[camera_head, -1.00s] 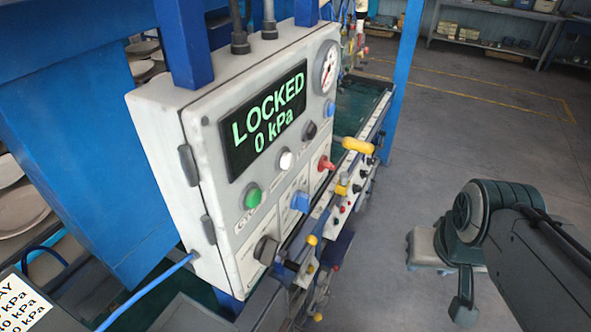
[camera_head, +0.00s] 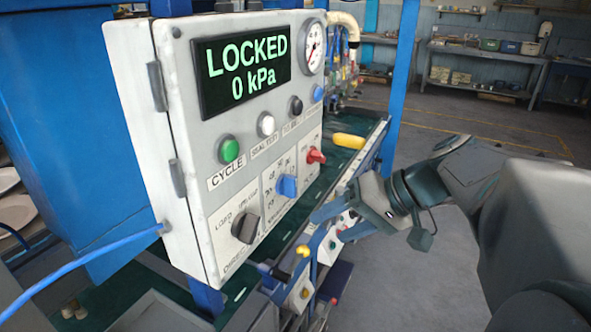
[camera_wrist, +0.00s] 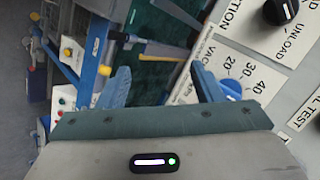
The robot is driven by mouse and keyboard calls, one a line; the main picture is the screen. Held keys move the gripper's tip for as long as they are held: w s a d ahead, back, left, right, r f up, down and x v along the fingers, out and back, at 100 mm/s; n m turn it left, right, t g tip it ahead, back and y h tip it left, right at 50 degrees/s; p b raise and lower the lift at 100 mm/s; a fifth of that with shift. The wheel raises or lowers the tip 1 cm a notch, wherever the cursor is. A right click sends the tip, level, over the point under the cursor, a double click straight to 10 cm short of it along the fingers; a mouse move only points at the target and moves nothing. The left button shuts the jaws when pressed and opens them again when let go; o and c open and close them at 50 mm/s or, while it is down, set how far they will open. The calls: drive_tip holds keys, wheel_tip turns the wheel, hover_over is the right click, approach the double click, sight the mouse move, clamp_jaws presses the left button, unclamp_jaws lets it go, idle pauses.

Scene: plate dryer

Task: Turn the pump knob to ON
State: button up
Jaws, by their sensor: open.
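The white control panel (camera_head: 190,140) carries a black knob (camera_head: 245,227), a blue knob (camera_head: 286,186) and a red knob (camera_head: 315,155) along its lower part. No pump label is legible to me; the red knob's label is too small to read. My gripper (camera_head: 318,226) is open and empty, in front of the panel's lower right, below the red knob and apart from it. In the wrist view my fingers (camera_wrist: 160,75) are spread. The blue knob (camera_wrist: 231,88) shows just beyond the right finger, by a dial marked 20, 30, 40. The black knob (camera_wrist: 283,10) is at upper right.
The display (camera_head: 243,68) reads LOCKED, 0 kPa. A gauge (camera_head: 313,47) and several buttons, including a green one (camera_head: 229,150), sit above the knobs. A yellow handle (camera_head: 349,141) and a blue lever with a yellow end (camera_head: 303,250) stick out near my gripper. Open floor lies right.

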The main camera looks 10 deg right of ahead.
drive_tip(key=w+d+t+y+b, duration=0.3)
drive_tip(key=w+d+b, duration=0.1)
drive_tip(key=d, duration=0.1)
drive_tip(key=n+t+y+b, duration=0.3)
drive_tip(key=t, duration=0.1)
approach(324, 157)
drive_tip(key=p+x, duration=0.1)
drive_tip(key=x, duration=0.8)
drive_tip(key=shift+w+a+p, duration=0.1)
drive_tip(key=shift+a+p, duration=0.05)
drive_tip(key=shift+p, duration=0.15)
drive_tip(key=c, duration=1)
